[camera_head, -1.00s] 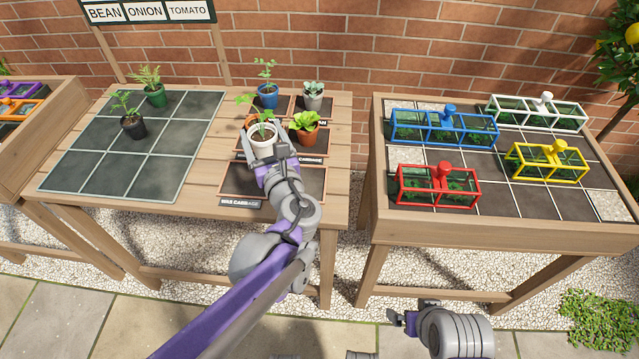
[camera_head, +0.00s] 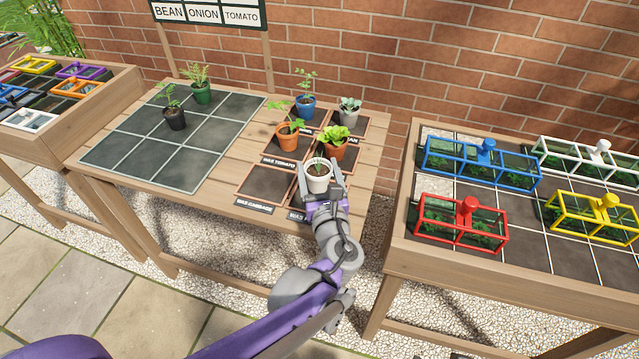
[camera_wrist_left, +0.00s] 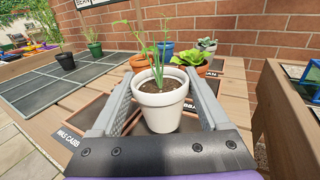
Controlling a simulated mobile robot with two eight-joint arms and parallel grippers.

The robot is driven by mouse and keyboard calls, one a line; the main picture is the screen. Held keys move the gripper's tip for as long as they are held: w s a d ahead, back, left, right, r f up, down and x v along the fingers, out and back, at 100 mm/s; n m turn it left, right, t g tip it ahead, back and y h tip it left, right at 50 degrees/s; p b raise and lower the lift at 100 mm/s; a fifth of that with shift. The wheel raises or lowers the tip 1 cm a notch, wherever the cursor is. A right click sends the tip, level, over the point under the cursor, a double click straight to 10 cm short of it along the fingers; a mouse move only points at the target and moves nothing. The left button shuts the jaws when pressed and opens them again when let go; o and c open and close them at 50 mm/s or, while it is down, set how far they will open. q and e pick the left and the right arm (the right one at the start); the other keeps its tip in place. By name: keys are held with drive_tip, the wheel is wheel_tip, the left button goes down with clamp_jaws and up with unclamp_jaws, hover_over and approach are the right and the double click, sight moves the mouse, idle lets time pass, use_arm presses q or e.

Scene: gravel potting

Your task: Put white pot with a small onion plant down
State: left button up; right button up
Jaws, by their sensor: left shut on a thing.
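The white pot with a small onion plant (camera_head: 319,180) is upright between the fingers of my left gripper (camera_head: 321,186), at the front right part of the middle table. In the left wrist view the same white pot (camera_wrist_left: 161,107) stands between the two grey fingers, with thin green shoots above brown soil. My left gripper (camera_wrist_left: 157,112) is shut on it. The pot is over or at a dark labelled square near the front edge; whether its base touches the surface is hidden. My right gripper does not show now.
Behind it stand an orange pot (camera_head: 287,137), a terracotta pot with a leafy plant (camera_head: 335,150), a blue pot (camera_head: 305,107) and a succulent pot (camera_head: 348,117). An empty dark square (camera_head: 266,184) lies left. A gridded mat (camera_head: 170,155) holds two pots. A right table carries framed boxes (camera_head: 462,222).

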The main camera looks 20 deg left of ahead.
sight(320, 189)
use_arm(q)
drive_tip(key=shift+f+b, duration=0.55)
drive_tip(key=shift+f, duration=1.15)
drive_tip(key=shift+f, duration=0.1)
drive_tip(key=o, duration=1.3)
drive_tip(key=shift+r, duration=0.2)
drive_tip(key=p+v, duration=0.1)
drive_tip(key=v, duration=1.1)
